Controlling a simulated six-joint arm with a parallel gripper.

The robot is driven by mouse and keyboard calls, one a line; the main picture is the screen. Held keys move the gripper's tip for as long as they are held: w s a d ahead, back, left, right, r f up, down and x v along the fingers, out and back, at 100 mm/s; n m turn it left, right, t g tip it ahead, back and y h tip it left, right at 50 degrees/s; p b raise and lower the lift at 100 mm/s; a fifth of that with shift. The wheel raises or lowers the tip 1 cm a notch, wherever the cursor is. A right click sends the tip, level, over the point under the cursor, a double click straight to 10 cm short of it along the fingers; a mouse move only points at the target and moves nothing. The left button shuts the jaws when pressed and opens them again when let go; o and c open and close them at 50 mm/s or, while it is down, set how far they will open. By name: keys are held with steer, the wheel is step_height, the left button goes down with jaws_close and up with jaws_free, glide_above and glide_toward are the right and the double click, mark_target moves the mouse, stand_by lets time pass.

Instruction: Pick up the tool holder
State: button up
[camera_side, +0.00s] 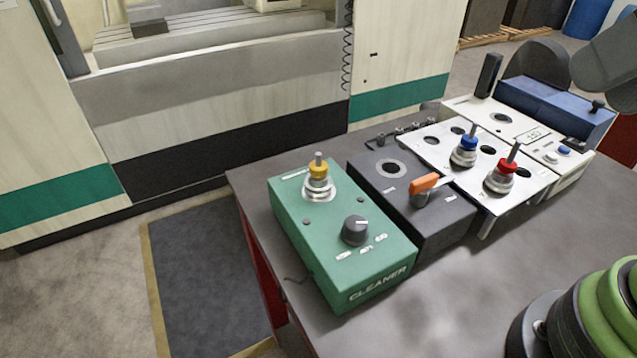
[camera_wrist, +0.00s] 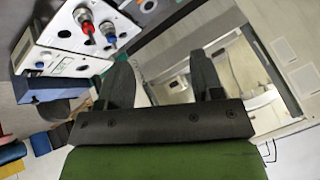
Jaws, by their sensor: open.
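Three tool holders show in the side view. One with a yellow ring (camera_side: 318,170) stands upright in the green box marked CLEANER (camera_side: 345,245). One with a blue ring (camera_side: 467,146) and one with a red ring (camera_side: 502,177) stand in a white plate with holes (camera_side: 432,147). The wrist view shows the red one (camera_wrist: 87,27) and the blue one (camera_wrist: 108,29) at upper left. My gripper (camera_wrist: 162,62) is open, with nothing between its two dark fingers. The holders lie left of the fingers in that view. My fingers are not visible in the side view.
A dark box with an orange lever (camera_side: 424,184) stands between the green box and the white plate. A white-and-blue unit (camera_side: 557,108) stands behind at right. The grey table (camera_side: 440,300) is clear in front. A large machine (camera_side: 220,105) stands behind the table.

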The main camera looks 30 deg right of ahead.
steer(key=shift+o, duration=0.5)
steer(key=shift+w, duration=0.1)
steer(key=n+g+h, duration=0.2)
steer(key=g+h, duration=0.1)
glide_above(317, 164)
steer(key=s+d, duration=0.1)
steer(key=s, duration=0.2)
step_height(317, 164, down, 12)
steer(key=x, duration=0.5)
steer(key=shift+s+a, duration=0.15)
steer(key=shift+a, duration=0.25)
steer(key=x, duration=0.5)
steer(key=shift+w+a+f, duration=0.25)
steer(key=shift+w+a, duration=0.05)
